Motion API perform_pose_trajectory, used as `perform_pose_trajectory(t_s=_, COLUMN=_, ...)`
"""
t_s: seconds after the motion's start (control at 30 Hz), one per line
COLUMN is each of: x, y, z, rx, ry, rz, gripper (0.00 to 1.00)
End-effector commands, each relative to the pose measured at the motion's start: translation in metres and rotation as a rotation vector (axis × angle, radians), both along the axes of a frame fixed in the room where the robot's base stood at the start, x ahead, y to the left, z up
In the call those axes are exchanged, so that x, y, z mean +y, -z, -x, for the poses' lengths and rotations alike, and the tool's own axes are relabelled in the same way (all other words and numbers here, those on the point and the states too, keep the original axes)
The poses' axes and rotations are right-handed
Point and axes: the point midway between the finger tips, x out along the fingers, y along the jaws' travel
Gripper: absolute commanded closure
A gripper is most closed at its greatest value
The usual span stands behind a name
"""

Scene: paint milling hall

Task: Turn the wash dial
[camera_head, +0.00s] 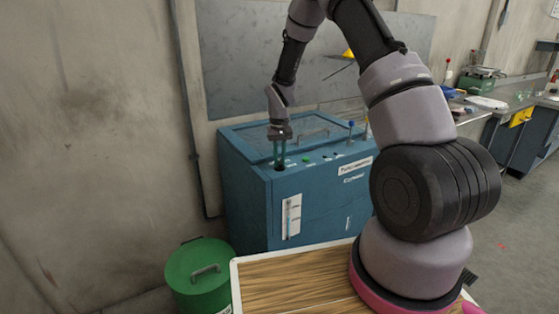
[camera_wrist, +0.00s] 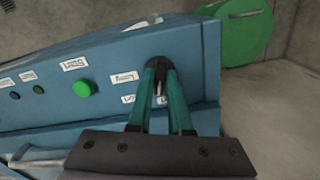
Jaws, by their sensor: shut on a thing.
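The wash dial (camera_wrist: 159,62) is a dark round knob on the top panel of a blue cabinet. In the wrist view my gripper (camera_wrist: 160,73) has its two teal fingers closed on the dial, their tips against its sides. The fingers hide part of the dial, so its exact setting cannot be told. In the head view my gripper (camera_head: 279,162) points down at the left front corner of the cabinet (camera_head: 252,200), and the dial is barely visible there. White labels stand beside the dial in the wrist view.
A green button (camera_wrist: 83,88) sits along the panel from the dial. A green lidded bin (camera_head: 200,272) stands on the floor left of the cabinet. A wooden-topped surface (camera_head: 285,285) lies in front. A workbench (camera_head: 490,115) with several items runs along the right.

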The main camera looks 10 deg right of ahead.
Motion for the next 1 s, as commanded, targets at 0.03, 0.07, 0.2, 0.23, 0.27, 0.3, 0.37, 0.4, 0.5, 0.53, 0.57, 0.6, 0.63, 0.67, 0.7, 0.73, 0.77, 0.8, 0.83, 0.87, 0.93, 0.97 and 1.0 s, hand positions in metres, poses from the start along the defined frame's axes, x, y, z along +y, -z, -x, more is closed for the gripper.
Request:
perform_pose_trajectory(t_s=0.03, x=-0.0001, y=-0.0005, z=-0.0005, rx=-0.001, ry=-0.037, rz=-0.001, gripper=1.0)
perform_pose_trajectory(t_s=0.07, x=-0.0001, y=-0.0005, z=-0.0005, rx=-0.001, ry=-0.061, rz=-0.001, gripper=1.0)
perform_pose_trajectory(t_s=0.2, x=0.0, y=-0.0006, z=-0.0005, rx=-0.001, ry=-0.155, rz=-0.001, gripper=1.0)
perform_pose_trajectory(t_s=0.23, x=0.0001, y=-0.0006, z=-0.0005, rx=-0.001, ry=-0.174, rz=-0.001, gripper=1.0)
perform_pose_trajectory(t_s=0.27, x=0.0, y=-0.0006, z=-0.0005, rx=-0.001, ry=-0.19, rz=-0.001, gripper=1.0)
perform_pose_trajectory(t_s=0.3, x=-0.0001, y=-0.0006, z=-0.0005, rx=-0.001, ry=-0.211, rz=0.0, gripper=1.0)
perform_pose_trajectory(t_s=0.37, x=-0.0002, y=-0.0006, z=-0.0005, rx=-0.001, ry=-0.237, rz=0.0, gripper=1.0)
perform_pose_trajectory(t_s=0.4, x=-0.0002, y=-0.0006, z=-0.0005, rx=-0.001, ry=-0.252, rz=0.0, gripper=1.0)
perform_pose_trajectory(t_s=0.5, x=0.0, y=-0.0006, z=-0.0005, rx=-0.001, ry=-0.282, rz=0.0, gripper=1.0)
perform_pose_trajectory(t_s=0.53, x=0.0, y=-0.0006, z=-0.0005, rx=-0.001, ry=-0.29, rz=0.0, gripper=1.0)
perform_pose_trajectory(t_s=0.57, x=0.0, y=-0.0006, z=-0.0005, rx=-0.001, ry=-0.296, rz=0.0, gripper=1.0)
perform_pose_trajectory(t_s=0.6, x=0.0001, y=-0.0006, z=-0.0005, rx=-0.001, ry=-0.303, rz=0.0, gripper=1.0)
perform_pose_trajectory(t_s=0.63, x=0.0001, y=-0.0006, z=-0.0005, rx=-0.001, ry=-0.306, rz=0.0, gripper=1.0)
perform_pose_trajectory(t_s=0.67, x=0.0002, y=-0.0006, z=-0.0005, rx=-0.001, ry=-0.31, rz=0.0, gripper=1.0)
perform_pose_trajectory(t_s=0.7, x=0.0002, y=-0.0006, z=-0.0005, rx=-0.001, ry=-0.313, rz=0.0, gripper=1.0)
perform_pose_trajectory(t_s=0.73, x=0.0002, y=-0.0006, z=-0.0005, rx=-0.001, ry=-0.315, rz=0.0, gripper=1.0)
perform_pose_trajectory(t_s=0.77, x=0.0002, y=-0.0006, z=-0.0005, rx=-0.001, ry=-0.317, rz=0.0, gripper=1.0)
perform_pose_trajectory(t_s=0.8, x=0.0002, y=-0.0006, z=-0.0005, rx=-0.001, ry=-0.318, rz=0.0, gripper=1.0)
perform_pose_trajectory(t_s=0.83, x=0.0002, y=-0.0006, z=-0.0005, rx=-0.001, ry=-0.319, rz=0.0, gripper=1.0)
perform_pose_trajectory(t_s=0.87, x=0.0002, y=-0.0006, z=-0.0005, rx=-0.001, ry=-0.319, rz=0.0, gripper=1.0)
perform_pose_trajectory(t_s=0.93, x=0.0002, y=-0.0006, z=-0.0005, rx=-0.001, ry=-0.319, rz=0.0, gripper=1.0)
perform_pose_trajectory(t_s=0.97, x=0.0002, y=-0.0006, z=-0.0005, rx=-0.001, ry=-0.319, rz=0.0, gripper=1.0)
perform_pose_trajectory(t_s=1.0, x=0.0002, y=-0.0006, z=-0.0005, rx=-0.001, ry=-0.319, rz=0.0, gripper=1.0)
